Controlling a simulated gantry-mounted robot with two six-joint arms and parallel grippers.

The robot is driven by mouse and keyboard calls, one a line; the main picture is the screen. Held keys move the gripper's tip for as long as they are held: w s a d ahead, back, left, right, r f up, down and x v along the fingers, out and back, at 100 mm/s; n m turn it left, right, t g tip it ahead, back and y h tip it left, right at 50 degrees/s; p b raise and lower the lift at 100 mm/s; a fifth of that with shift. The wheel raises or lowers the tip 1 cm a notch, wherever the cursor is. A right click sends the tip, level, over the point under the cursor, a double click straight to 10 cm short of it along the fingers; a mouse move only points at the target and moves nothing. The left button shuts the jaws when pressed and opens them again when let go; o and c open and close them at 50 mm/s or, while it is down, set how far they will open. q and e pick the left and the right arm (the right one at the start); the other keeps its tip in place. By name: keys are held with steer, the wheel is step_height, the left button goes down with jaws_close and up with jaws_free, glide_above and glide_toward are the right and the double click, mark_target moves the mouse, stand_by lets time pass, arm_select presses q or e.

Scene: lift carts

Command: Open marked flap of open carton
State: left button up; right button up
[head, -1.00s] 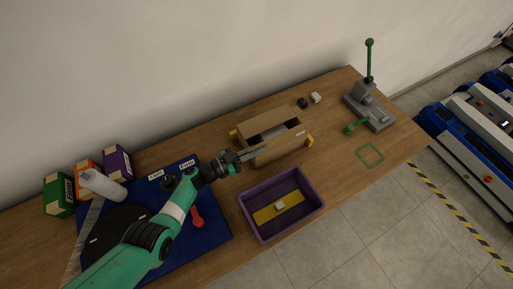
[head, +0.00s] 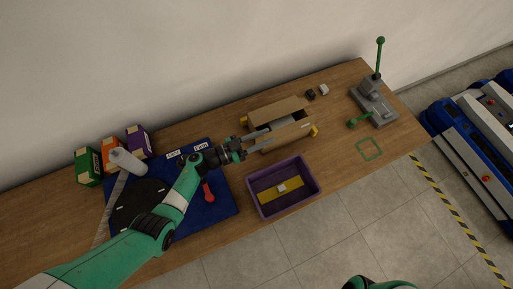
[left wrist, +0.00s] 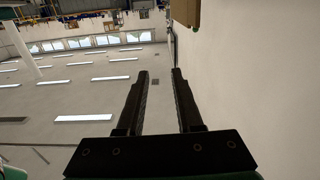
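The brown carton (head: 292,132) lies on the wooden table with a dark opening along its top and something grey inside. A raised brown flap (head: 277,110) runs along its back side. Yellow pieces show at its left end (head: 243,121) and right end (head: 315,130). My left gripper (head: 264,138) is at the carton's left front end, its grey fingers overlapping the carton in the picture; I cannot tell whether they touch it. In the left wrist view its two fingers (left wrist: 160,75) are apart with nothing between them. My right gripper is out of view.
A purple tray (head: 255,202) stands in front of the carton. A grey press with a green lever (head: 373,100) stands to the right. A blue mat (head: 220,205) and several small boxes (head: 112,153) are to the left. Two small blocks (head: 317,92) lie behind the carton.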

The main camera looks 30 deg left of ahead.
arm_select(q)
steer(key=s+d+r+p, duration=0.3)
steer(key=s+r+p, duration=0.1)
steer(key=s, duration=0.5)
steer(key=shift+s+r, duration=0.2)
steer(key=shift+r, duration=0.25)
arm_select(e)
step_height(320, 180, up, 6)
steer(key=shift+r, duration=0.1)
